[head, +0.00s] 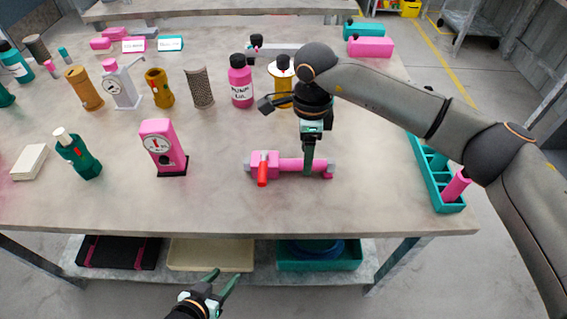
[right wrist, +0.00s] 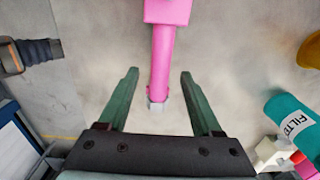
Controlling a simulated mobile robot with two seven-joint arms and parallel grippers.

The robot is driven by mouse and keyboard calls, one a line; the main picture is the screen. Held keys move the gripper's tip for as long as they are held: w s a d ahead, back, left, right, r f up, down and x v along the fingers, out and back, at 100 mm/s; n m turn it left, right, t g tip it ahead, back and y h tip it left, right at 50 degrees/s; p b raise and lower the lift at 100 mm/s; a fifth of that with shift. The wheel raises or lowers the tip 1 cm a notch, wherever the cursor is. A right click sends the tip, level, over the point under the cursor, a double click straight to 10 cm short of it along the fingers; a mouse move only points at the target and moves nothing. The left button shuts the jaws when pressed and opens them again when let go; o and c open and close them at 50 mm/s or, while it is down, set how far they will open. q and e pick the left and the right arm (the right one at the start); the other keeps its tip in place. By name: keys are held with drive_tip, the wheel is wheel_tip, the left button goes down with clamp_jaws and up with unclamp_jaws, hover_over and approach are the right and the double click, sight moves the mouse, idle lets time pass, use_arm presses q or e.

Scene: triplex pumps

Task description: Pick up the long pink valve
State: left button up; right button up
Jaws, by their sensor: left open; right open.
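The long pink valve (head: 290,165) lies on the workbench near its front middle. It has a blocky pink body at the left, a red handle pointing to the front, and grey ends. My right gripper (head: 308,170) points down over its pipe part. In the right wrist view, the open fingers (right wrist: 158,80) stand either side of the pink pipe (right wrist: 162,60), with gaps on both sides. Whether the fingertips are level with the pipe is hard to tell. My left gripper (head: 218,284) is open and empty, low in front of the bench, away from the valve.
A pink gauge (head: 160,145) and a green bottle (head: 78,152) stand left of the valve. A pink bottle (head: 241,82) and a yellow spool (head: 280,90) stand behind it. A teal tray (head: 424,160) lies at the right edge. Bench around the valve is clear.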

wheel_tip(320, 180, down, 3)
clamp_jaws()
idle(0.6)
drive_tip(key=shift+a+r, duration=0.1)
idle(0.8)
